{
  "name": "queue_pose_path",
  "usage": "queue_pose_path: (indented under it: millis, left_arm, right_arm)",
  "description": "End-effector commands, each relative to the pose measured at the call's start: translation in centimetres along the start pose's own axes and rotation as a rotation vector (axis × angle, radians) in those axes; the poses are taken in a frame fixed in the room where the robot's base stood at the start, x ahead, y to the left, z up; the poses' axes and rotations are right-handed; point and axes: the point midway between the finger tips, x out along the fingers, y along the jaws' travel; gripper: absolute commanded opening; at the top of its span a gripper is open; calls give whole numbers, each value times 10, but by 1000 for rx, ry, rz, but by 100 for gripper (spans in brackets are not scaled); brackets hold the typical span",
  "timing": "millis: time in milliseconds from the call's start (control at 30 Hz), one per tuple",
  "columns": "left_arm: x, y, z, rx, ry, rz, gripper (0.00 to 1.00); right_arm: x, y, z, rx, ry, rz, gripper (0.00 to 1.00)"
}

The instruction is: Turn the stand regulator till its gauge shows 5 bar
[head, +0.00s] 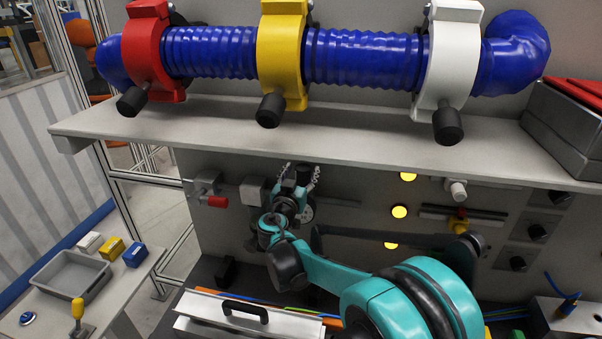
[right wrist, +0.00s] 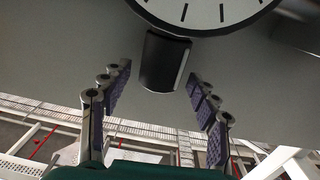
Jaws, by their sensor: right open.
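The regulator's black knob (right wrist: 165,62) shows in the right wrist view below a white gauge dial (right wrist: 215,14) with black tick marks. Only the dial's lower edge is in that view, and its needle is out of sight. My right gripper (right wrist: 158,84) is open, with one padded finger on each side of the knob and visible gaps to both. In the head view my right gripper (head: 299,180) is at the back panel and hides most of the regulator. Part of the dial (head: 308,213) peeks out beside it, too small to read. My left gripper is out of view.
A shelf (head: 330,140) with a blue hose (head: 365,58) in red, yellow and white clamps overhangs the panel. A red-handled valve (head: 215,202) is left of my gripper; lit yellow lamps (head: 399,212) are to its right. A white case (head: 245,318) lies below.

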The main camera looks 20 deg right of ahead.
Motion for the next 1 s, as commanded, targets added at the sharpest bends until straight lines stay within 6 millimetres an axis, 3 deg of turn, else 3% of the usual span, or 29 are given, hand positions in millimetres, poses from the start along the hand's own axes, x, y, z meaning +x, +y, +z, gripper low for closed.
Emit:
queue_pose_path:
  millis: [233, 267, 433, 733, 1000]
  left_arm:
    - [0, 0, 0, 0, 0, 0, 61]
    - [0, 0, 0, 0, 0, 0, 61]
    - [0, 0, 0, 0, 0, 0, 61]
    - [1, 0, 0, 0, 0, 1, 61]
    - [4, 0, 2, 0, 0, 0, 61]
  right_arm:
    - [1, 0, 0, 0, 0, 0, 61]
    - [1, 0, 0, 0, 0, 0, 55]
    - [1, 0, 0, 0, 0, 0, 11]
    - [1, -1, 0, 0, 0, 18, 10]
    - [1, -5, 1, 0, -1, 151, 10]
